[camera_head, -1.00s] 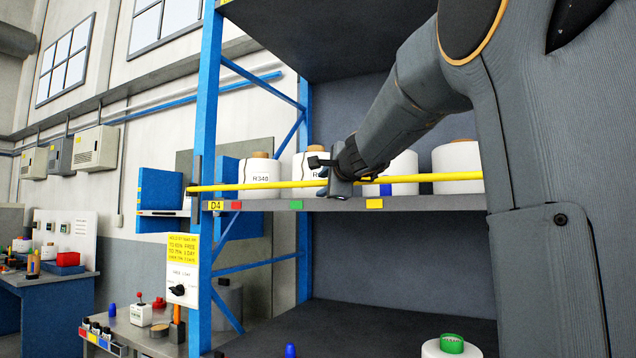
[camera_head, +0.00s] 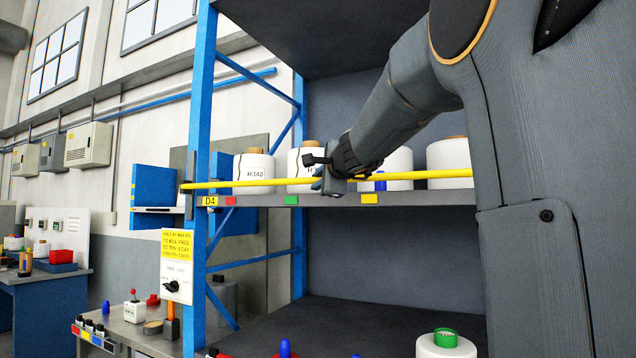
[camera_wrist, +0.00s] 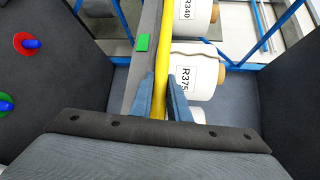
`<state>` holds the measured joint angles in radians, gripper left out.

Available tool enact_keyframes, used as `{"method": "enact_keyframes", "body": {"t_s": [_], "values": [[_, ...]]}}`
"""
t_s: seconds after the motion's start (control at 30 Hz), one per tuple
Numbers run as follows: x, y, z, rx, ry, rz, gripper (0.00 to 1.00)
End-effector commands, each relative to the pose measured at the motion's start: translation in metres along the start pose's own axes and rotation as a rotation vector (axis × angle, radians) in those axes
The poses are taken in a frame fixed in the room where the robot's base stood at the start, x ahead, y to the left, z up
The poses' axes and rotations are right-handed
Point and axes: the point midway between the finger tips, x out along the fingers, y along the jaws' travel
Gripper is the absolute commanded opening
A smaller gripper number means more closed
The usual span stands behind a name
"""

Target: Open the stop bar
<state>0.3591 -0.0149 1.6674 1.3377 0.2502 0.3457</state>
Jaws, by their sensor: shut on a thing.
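The stop bar (camera_head: 232,184) is a long yellow bar. It runs across the front of the upper shelf, before a row of white bobbins, with its left end at the blue rack post. My gripper (camera_head: 330,180) is at the middle of the bar in the head view. In the wrist view the two blue fingers of my gripper (camera_wrist: 166,104) stand on either side of the yellow bar (camera_wrist: 163,60) and are shut on it. A bobbin (camera_wrist: 194,75) marked R375 lies close beside the fingers. Part of the bar is hidden behind my gripper.
White bobbins (camera_head: 254,166) stand on the shelf just behind the bar. The shelf edge (camera_head: 325,199) carries coloured tags. The blue post (camera_head: 199,110) rises at the left. A lower shelf (camera_head: 330,312) holds a bobbin with a green top (camera_head: 446,343).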

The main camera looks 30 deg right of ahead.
Motion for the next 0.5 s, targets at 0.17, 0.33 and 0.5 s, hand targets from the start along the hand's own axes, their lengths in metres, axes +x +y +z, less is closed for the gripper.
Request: {"method": "enact_keyframes", "body": {"t_s": [0.17, 0.33, 0.5], "values": [[0.004, 0.022, -0.003, 0.0, -0.001, 0.003, 0.0], [0.007, 0.039, -0.005, 0.001, -0.001, 0.004, 0.0], [0.009, 0.055, -0.007, 0.0, -0.001, 0.003, 0.0]]}}
